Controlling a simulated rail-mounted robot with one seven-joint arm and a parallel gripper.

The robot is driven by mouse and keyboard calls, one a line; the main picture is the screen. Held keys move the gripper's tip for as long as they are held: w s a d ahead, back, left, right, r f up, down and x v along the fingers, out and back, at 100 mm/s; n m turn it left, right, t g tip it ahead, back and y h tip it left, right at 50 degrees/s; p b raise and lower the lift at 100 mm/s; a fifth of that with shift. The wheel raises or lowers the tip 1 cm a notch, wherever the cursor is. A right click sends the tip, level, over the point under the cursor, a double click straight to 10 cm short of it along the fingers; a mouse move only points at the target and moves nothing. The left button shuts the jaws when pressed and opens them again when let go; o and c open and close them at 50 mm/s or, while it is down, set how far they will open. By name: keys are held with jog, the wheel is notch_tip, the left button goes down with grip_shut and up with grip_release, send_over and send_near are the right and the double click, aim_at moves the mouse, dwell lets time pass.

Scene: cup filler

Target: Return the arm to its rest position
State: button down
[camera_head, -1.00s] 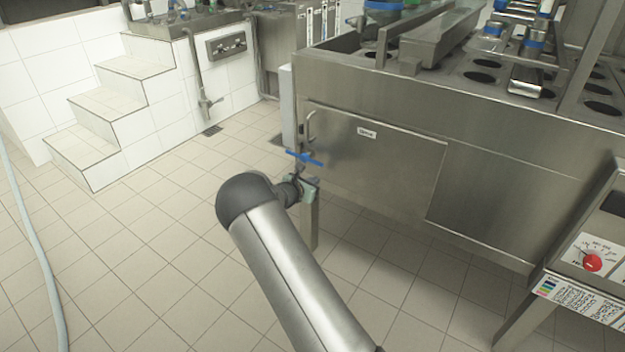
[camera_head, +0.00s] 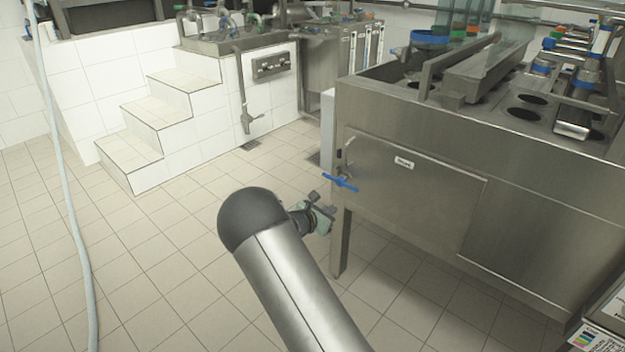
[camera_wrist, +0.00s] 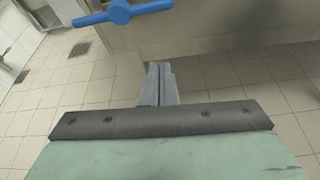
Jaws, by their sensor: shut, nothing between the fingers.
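My arm (camera_head: 285,275) reaches up from the bottom of the head view, ending in a dark rounded joint. My gripper (camera_head: 325,217) is small there, partly hidden by the arm, and sits just below and left of a blue valve handle (camera_head: 341,182) on the steel machine. In the wrist view my gripper (camera_wrist: 160,72) shows its two grey fingers pressed together with nothing between them. The blue handle (camera_wrist: 122,12) is beyond them at the top, apart from the fingertips in that picture. How far the gripper is from the machine is hard to tell.
The steel filling machine (camera_head: 420,200) fills the right side, with a leg near my gripper. White tiled steps (camera_head: 150,130) and a steel tank (camera_head: 338,55) stand behind. A pale hose (camera_head: 65,180) hangs at the left. The tiled floor between is clear.

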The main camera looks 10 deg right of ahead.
jog(key=s+d+r+m+g+y+p, duration=0.1)
jog(key=s+d+r+m+g+p, duration=0.15)
jog(key=s+r+m+p, duration=0.5)
jog(key=s+d+r+m+g+y+p, duration=0.1)
jog(key=s+d+r+m+g+p, duration=0.25)
jog(key=s+r, duration=0.7)
jog(key=s+a+r+m+g+y+p, duration=0.1)
jog(key=s+a+r+m+y+p, duration=0.2)
jog(key=s+r, duration=0.3)
jog(key=s+a+r+m+y+p, duration=0.3)
jog(key=s+a+r+m+p, duration=0.1)
jog(key=s, duration=0.7)
jog(key=s+a+r+m+g+y+p, duration=0.1)
jog(key=s+a+r+m+y+p, duration=0.2)
jog(key=s, duration=0.6)
notch_tip(320, 180, up, 5)
jog(key=a+m+p, duration=0.1)
jog(key=a+m, duration=0.1)
jog(key=m, duration=0.1)
jog(key=shift+s+f+g, duration=0.15)
jog(key=shift+s+g, duration=0.1)
jog(key=shift+g, duration=0.05)
jog(key=shift+a, duration=0.15)
